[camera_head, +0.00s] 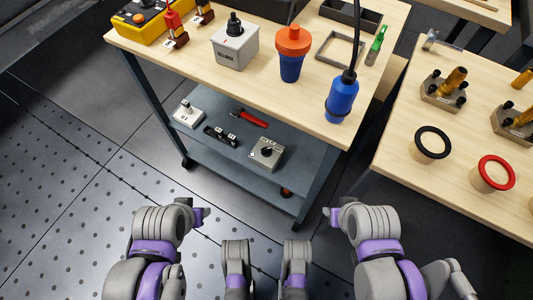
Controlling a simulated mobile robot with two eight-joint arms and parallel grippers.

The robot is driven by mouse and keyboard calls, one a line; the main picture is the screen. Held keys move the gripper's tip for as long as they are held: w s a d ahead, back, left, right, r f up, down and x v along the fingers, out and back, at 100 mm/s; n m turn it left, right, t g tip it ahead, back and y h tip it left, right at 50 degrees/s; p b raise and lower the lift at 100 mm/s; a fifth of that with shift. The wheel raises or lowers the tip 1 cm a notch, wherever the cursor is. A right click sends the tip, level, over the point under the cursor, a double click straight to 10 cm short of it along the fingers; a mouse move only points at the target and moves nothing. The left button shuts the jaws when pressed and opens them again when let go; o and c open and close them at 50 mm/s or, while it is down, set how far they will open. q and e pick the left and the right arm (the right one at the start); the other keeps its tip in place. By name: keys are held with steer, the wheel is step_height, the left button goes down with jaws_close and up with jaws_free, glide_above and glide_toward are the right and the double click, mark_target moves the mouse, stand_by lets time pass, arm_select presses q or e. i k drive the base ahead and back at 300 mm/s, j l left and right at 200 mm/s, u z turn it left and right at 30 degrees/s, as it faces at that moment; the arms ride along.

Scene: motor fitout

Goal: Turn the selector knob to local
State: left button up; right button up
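Two boxes with a black knob could be the selector, and I cannot tell for sure which. One is a small grey box with a round black knob (267,152) on the lower shelf of the cart; its markings are too small to read. The other is a light grey box with an upright black knob (235,27) on the cart top, with a small red mark and a dark label on its front. Parts of my two arms show along the bottom edge, well apart from both boxes. I cannot make out either gripper's fingertips.
The cart top (185,55) also holds a yellow box (143,18), an orange-and-blue cup-like part (292,52) and a blue plug on a black cable (341,97). A red-handled tool (250,118) lies on the lower shelf. A second table (395,150) stands right. Floor is clear at left.

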mark_target(265, 152)
steer(key=k+j, duration=0.1)
steer(key=j, duration=1)
steer(key=i, duration=0.4)
steer(key=j+u, duration=0.05)
steer(key=j, duration=0.05)
